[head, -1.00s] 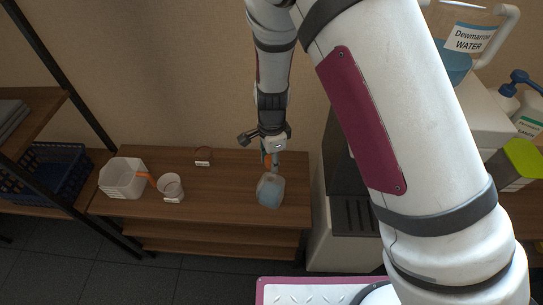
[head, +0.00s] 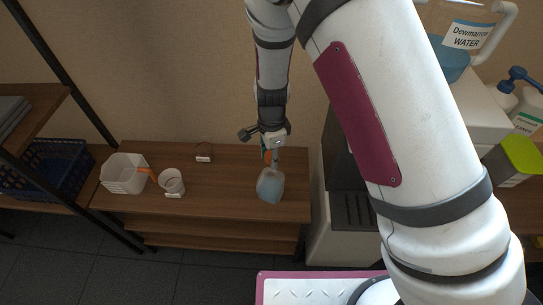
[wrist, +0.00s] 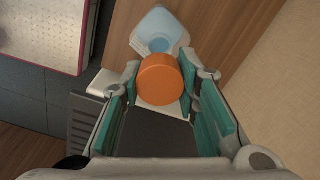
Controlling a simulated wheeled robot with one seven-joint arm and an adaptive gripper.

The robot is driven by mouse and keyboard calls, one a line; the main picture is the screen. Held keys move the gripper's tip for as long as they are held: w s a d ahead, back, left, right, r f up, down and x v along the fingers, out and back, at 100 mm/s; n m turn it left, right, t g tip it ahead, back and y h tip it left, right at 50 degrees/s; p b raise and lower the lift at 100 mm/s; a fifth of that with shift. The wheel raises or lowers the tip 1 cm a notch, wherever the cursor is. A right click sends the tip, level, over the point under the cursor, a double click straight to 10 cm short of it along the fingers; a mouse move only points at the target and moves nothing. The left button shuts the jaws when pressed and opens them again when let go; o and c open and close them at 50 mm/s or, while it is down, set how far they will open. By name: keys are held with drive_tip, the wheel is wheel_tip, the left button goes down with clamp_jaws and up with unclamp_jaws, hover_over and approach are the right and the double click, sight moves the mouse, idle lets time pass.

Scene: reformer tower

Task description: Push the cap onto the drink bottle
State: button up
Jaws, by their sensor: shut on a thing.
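The drink bottle (head: 270,186) is a squat, translucent pale-blue bottle standing on the wooden shelf top. It also shows in the wrist view (wrist: 159,30), with its round mouth or neck visible just beyond the cap. The orange cap (wrist: 160,79) is between the fingers of my gripper (wrist: 161,92), which is shut on it. In the head view my gripper (head: 270,156) is above the bottle, and the cap shows only as a small orange patch there. In the wrist view the cap appears beside the bottle's mouth; I cannot tell the height between them.
A small tagged item (head: 204,152) lies near the wall. A dark and white machine (head: 350,205) stands right of the shelf.

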drive_tip(key=b, duration=0.2)
hover_over(272, 176)
drive_tip(key=shift+f, duration=2.5)
drive_tip(key=shift+f, duration=1)
drive_tip(key=o, duration=0.8)
drive_tip(key=shift+o, duration=0.2)
drive_tip(key=shift+r, duration=0.1)
drive_tip(key=shift+r+p, duration=1.6)
drive_tip(key=shift+r, duration=1.35)
